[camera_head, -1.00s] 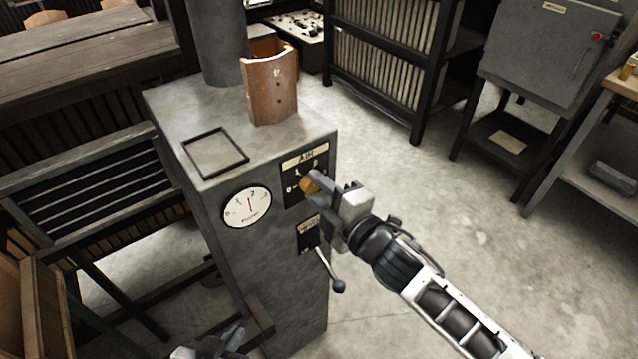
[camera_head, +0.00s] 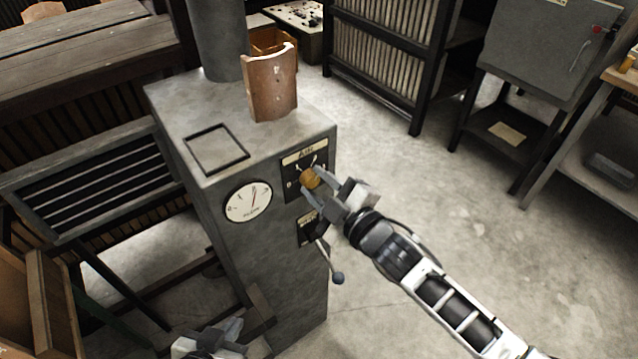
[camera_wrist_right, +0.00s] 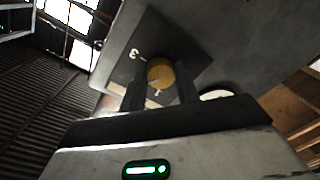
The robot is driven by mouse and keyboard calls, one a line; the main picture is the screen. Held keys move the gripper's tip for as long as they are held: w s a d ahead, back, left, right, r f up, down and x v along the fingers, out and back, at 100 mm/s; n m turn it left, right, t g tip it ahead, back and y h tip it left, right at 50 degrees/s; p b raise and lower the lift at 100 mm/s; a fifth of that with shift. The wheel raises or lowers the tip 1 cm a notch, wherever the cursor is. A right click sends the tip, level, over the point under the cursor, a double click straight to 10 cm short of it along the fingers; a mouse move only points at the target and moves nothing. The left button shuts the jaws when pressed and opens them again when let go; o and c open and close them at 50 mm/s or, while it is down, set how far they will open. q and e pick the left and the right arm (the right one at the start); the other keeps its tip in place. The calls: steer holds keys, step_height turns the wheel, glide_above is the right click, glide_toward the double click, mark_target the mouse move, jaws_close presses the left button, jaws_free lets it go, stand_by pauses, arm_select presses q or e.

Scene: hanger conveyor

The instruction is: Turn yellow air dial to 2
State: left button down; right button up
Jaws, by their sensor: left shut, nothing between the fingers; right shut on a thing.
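The yellow air dial (camera_head: 311,179) sits on a dark plate (camera_head: 294,186) marked AIR on the front of a grey metal cabinet. My right gripper (camera_head: 312,181) is shut on the dial, one finger on each side. In the right wrist view the yellow dial (camera_wrist_right: 160,73) lies between the two fingers, and a numeral 3 (camera_wrist_right: 134,54) shows on the plate beside it. The dial's exact setting is too small to read. My left gripper (camera_head: 234,332) is shut and empty at the bottom of the head view, away from the dial.
A round white gauge (camera_head: 248,203) is left of the dial. A lever with a ball end (camera_head: 337,278) sticks out below my right gripper. A curved brown piece (camera_head: 271,86) stands on the cabinet top (camera_head: 185,105).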

steer(key=o, duration=1)
steer(key=shift+b+v, duration=1)
steer(key=shift+v, duration=7)
steer(key=shift+a, duration=0.1)
